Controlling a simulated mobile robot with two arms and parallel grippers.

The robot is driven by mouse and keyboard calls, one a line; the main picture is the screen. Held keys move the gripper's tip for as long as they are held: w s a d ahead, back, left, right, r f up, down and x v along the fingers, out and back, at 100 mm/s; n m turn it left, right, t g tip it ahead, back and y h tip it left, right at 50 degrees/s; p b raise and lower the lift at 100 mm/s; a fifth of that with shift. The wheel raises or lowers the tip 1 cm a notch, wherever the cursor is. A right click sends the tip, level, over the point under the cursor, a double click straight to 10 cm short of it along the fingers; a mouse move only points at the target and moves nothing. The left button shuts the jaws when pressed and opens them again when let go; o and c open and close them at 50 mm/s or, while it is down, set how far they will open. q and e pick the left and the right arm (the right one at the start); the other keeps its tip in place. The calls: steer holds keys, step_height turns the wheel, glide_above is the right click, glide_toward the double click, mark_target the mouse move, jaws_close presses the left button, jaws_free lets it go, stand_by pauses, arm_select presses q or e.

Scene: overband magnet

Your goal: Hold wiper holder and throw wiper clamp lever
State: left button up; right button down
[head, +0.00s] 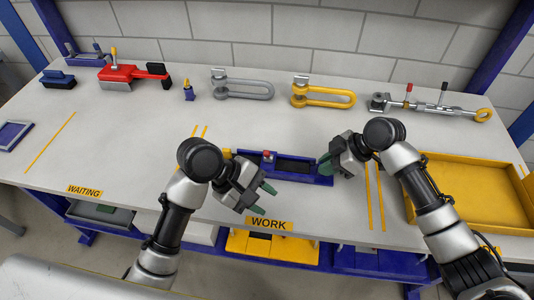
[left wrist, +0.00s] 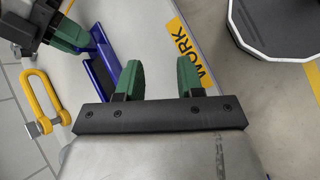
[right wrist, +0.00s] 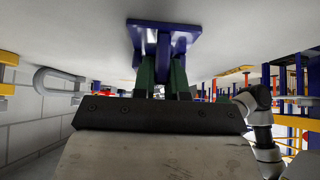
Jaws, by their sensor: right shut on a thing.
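The wiper holder, a long blue tray-like part (head: 300,179) with dark inserts, lies at the middle of the bench by the WORK label. A small red-topped part (head: 268,156), perhaps the clamp lever, stands on its left half. My right gripper (head: 326,165) is shut at the holder's right end. In the right wrist view its green fingers (right wrist: 161,75) close on a blue upright under a blue plate (right wrist: 175,27). My left gripper (head: 263,198) is open and empty, in front of and apart from the holder. The left wrist view shows its fingers spread (left wrist: 161,82).
A yellow tray (head: 470,157) lies right of my right arm. Along the back stand a red tool (head: 125,73), a grey shackle (head: 240,87), a yellow shackle (head: 322,95) and a turnbuckle (head: 430,105). Bench left of my left arm is mostly clear.

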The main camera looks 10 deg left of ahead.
mark_target(264, 153)
arm_select(q)
steer(key=w+a+r+n+t+y, duration=0.1)
steer(key=w+a+r+n+t, duration=0.35)
steer(key=w+a+r, duration=0.2)
steer(key=x, duration=0.6)
steer(key=w+r+x, duration=0.1)
steer(key=x, duration=0.2)
steer(key=shift+d, duration=0.4)
jaws_close()
stand_by(1.0)
